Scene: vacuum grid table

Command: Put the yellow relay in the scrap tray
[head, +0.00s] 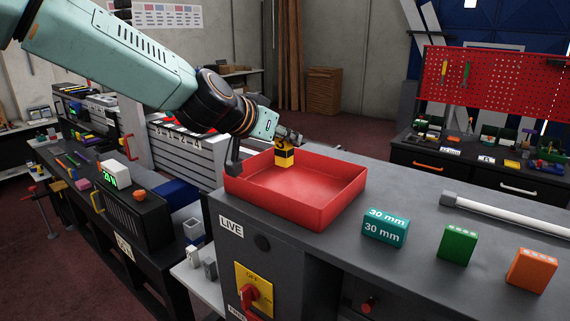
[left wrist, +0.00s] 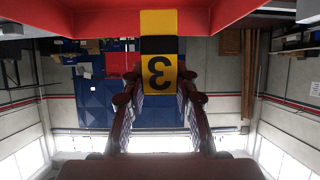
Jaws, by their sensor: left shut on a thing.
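The yellow relay (head: 285,158) has a black band and is held by my left gripper (head: 291,141) over the far part of the red scrap tray (head: 318,213). In the left wrist view the relay (left wrist: 158,62) shows a black "3" on yellow, between the two fingers of my left gripper (left wrist: 158,95). The red tray wall (left wrist: 60,20) fills the top of that view. In the head view the relay appears within the tray's rim; I cannot tell whether it touches the tray floor. The tray floor that shows is empty. My right gripper is not in view.
A teal "30 mm" block (head: 385,228), a green block (head: 458,245) and an orange block (head: 531,270) stand right of the tray on the grey bench top (head: 410,185). A white tube (head: 505,214) lies behind them. A red switch (head: 250,297) is on the bench front.

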